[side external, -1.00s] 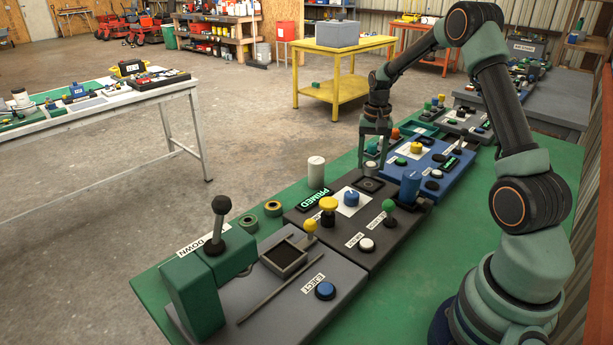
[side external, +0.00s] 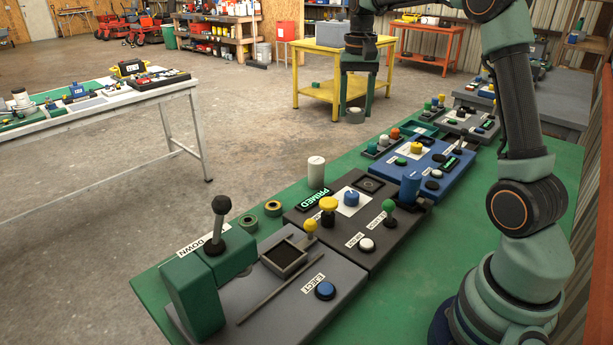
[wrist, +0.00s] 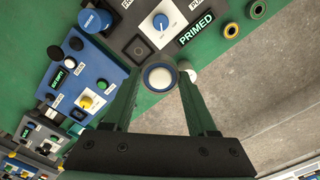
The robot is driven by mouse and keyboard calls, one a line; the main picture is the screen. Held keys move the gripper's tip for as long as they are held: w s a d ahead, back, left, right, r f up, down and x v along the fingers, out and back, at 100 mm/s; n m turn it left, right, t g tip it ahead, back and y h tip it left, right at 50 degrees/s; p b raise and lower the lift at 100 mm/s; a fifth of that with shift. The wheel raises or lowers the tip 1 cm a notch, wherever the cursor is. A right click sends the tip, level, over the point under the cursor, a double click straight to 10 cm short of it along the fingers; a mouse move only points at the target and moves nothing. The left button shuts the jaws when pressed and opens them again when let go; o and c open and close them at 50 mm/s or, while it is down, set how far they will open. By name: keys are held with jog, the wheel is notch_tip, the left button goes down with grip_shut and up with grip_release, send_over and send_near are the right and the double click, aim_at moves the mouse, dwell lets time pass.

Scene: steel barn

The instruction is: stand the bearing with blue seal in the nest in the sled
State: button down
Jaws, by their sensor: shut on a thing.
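My gripper (side external: 356,98) is shut on a short grey bearing (side external: 354,116), held well above the table. In the wrist view the bearing (wrist: 160,76) shows a blue ring around a pale centre, between the fingertips of my gripper (wrist: 158,84). The sled (side external: 283,257) looks like a small grey square frame with a dark recess, the nest, on the grey base at the near left. A yellow-knobbed handle (side external: 310,228) stands at its corner. The sled is far below and to the left of my gripper in the side view. It is not visible in the wrist view.
A green press with a black lever (side external: 219,222) stands beside the sled. A dark panel (side external: 330,240) with knobs and a blue panel (side external: 412,160) lie further back.

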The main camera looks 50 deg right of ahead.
jog(key=a+r+n, duration=0.1)
jog(key=a+n, duration=0.2)
jog(key=a, duration=1.1)
jog(key=n, duration=0.4)
send_over(284, 256)
notch_tip(284, 256, down, 20)
jog(key=shift+r, duration=0.2)
jog(key=shift+f, duration=0.15)
jog(key=shift+c, duration=1)
grip_release()
